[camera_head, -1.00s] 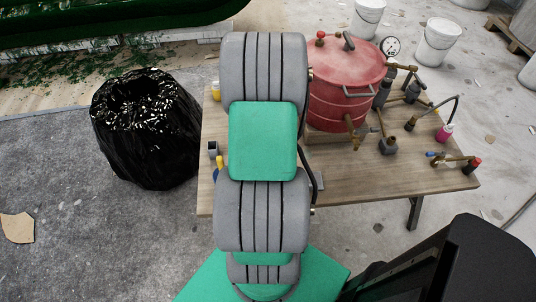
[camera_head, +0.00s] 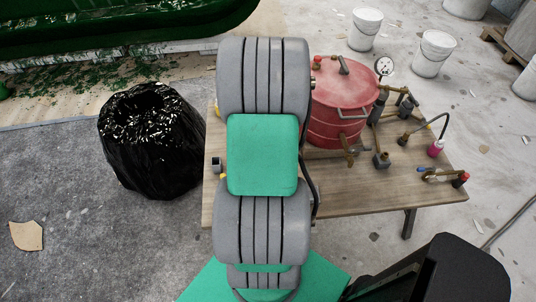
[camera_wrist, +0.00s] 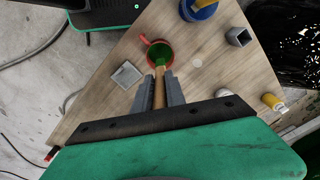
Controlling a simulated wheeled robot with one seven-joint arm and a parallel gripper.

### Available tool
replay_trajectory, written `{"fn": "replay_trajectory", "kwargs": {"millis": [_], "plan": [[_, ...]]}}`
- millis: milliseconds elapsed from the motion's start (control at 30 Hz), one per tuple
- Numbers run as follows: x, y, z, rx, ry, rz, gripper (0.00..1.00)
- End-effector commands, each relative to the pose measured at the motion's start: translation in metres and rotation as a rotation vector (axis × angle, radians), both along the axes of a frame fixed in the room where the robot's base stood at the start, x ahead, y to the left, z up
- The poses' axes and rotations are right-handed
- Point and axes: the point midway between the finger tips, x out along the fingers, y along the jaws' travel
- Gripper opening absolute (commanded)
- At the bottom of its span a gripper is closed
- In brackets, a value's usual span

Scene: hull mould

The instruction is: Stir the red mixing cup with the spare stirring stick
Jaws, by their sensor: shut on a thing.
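In the wrist view my gripper (camera_wrist: 159,92) is shut on a light wooden stirring stick (camera_wrist: 160,82), which points away from the wrist. Ahead of it the red mixing cup (camera_wrist: 145,41) stands upright on the table, with green contents inside and a handle at its left. The stick's far end overlaps the cup's near side in the picture; I cannot tell whether it is inside the cup or above it. In the head view my arm hides the gripper, the stick and the cup.
A blue container (camera_wrist: 200,8), a grey square holder (camera_wrist: 238,38), a grey plate (camera_wrist: 126,75) and a yellow-and-white bottle (camera_wrist: 274,102) stand around the cup on the wooden table (camera_head: 350,200). A red pressure pot (camera_head: 338,110) is right of my arm, a black bag-lined bin (camera_head: 150,145) left.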

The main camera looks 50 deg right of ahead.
Motion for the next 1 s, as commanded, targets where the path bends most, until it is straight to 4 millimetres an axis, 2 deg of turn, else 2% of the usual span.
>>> {"fn": "replay_trajectory", "kwargs": {"millis": [367, 667, 900, 1000], "plan": [[0.000, 0.000, -0.001, 0.001, 0.000, 0.000, 0.00], [0.000, 0.001, 0.030, 0.002, 0.001, 0.000, 0.00], [0.000, 0.001, 0.028, 0.002, 0.001, 0.000, 0.00], [0.006, 0.005, 0.028, 0.002, 0.001, 0.019, 0.00]]}}
